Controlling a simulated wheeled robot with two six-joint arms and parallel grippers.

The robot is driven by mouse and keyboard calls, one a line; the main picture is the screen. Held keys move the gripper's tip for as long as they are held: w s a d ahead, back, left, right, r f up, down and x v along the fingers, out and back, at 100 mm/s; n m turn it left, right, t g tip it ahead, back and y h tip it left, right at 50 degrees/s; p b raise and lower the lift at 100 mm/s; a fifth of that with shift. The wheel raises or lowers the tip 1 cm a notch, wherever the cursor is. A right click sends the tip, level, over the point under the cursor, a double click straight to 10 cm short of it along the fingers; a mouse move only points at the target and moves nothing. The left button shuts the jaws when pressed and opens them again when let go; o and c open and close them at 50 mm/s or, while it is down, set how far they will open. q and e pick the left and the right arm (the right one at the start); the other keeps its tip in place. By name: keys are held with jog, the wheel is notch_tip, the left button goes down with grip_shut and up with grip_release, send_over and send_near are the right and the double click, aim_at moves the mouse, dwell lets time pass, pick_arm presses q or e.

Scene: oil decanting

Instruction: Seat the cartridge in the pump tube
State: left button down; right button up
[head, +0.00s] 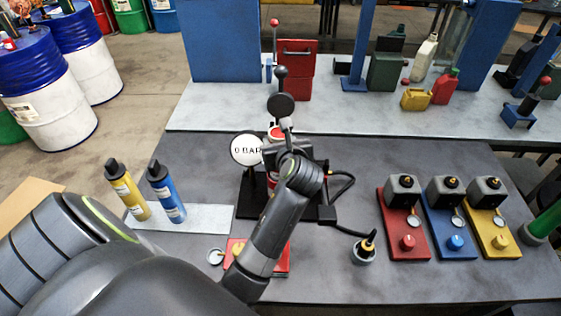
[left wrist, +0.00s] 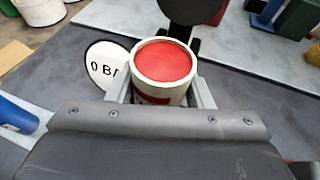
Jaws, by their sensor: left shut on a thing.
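My left gripper (left wrist: 163,98) is shut on the red cartridge (left wrist: 163,63), a cylinder with a red top and cream rim, held upright between the fingers. In the head view, the cartridge's red top (head: 276,132) shows just behind my left gripper (head: 280,152). The black pump stand (head: 247,205) is right there, beside the round white gauge (head: 246,150) reading 0 BAR. My arm and gripper hide most of the pump tube, so I cannot tell how far the cartridge sits in it. My right gripper is not in view.
Red (head: 404,225), blue (head: 448,222) and yellow (head: 489,222) stations stand at right. A black hose (head: 345,190) curves beside the pump.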

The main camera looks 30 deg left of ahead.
pick_arm(q)
notch_tip(320, 180, down, 7)
jog(key=shift+r, duration=0.15)
jog(key=shift+w, duration=0.1)
dwell(0.3)
jog(key=c, duration=0.7)
grip_release()
jog(key=shift+f, duration=0.2)
